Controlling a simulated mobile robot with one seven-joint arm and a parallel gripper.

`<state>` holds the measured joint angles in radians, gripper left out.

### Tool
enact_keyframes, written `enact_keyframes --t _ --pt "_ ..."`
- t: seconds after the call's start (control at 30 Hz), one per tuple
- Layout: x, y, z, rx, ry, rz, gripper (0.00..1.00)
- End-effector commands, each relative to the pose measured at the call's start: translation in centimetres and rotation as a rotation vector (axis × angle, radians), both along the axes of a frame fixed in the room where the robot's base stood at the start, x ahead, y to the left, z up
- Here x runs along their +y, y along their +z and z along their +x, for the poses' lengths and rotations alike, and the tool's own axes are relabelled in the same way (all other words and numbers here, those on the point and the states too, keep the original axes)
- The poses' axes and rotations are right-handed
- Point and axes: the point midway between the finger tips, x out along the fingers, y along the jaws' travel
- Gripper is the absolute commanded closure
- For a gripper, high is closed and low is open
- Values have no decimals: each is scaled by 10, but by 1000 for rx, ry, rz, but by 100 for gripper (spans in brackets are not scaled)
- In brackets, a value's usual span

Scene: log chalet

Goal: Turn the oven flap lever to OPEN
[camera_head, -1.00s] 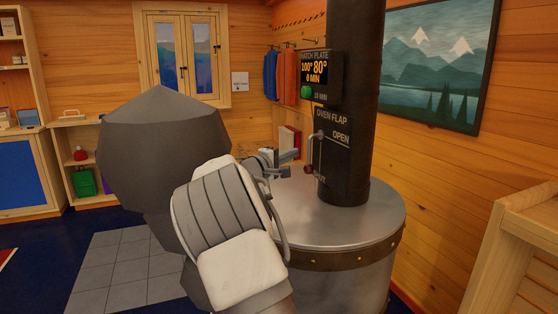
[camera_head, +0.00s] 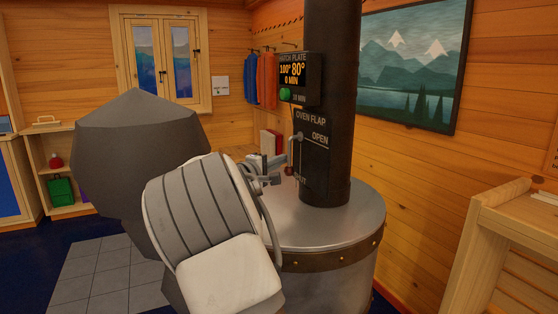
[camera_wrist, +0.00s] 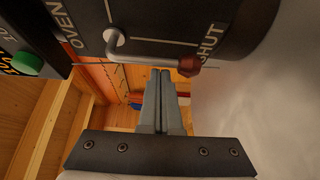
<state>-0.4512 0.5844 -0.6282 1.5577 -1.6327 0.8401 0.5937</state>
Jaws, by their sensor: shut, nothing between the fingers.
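The oven flap lever (camera_head: 298,152) is a grey bent rod on the black flap plate (camera_head: 318,155) of the stovepipe. It hangs down from its pivot, its dark red knob (camera_wrist: 189,66) at the SHUT mark. The OPEN mark sits higher, to the right of the pivot. In the wrist view the lever (camera_wrist: 145,58) runs across just beyond my fingertips. My gripper (camera_wrist: 160,72) is shut and empty, its tips close beside the rod near the knob. I cannot tell whether they touch. In the head view my gripper (camera_head: 285,160) is left of the lever, partly hidden by my arm.
The round metal stove top (camera_head: 325,222) lies below the lever. A hatch plate display (camera_head: 295,78) with a green button is above it on the pipe. A wooden counter (camera_head: 500,215) stands at the right. Red and blue cloths hang behind.

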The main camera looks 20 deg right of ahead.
Motion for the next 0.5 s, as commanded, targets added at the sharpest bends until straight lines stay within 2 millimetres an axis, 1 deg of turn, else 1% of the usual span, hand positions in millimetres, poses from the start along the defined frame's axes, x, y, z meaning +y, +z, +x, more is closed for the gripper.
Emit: enact_keyframes --t 0.03,0.5 --pt "0 3 -1 14 -1 1 100" --pt "-1 2 -6 89 -1 -2 100"
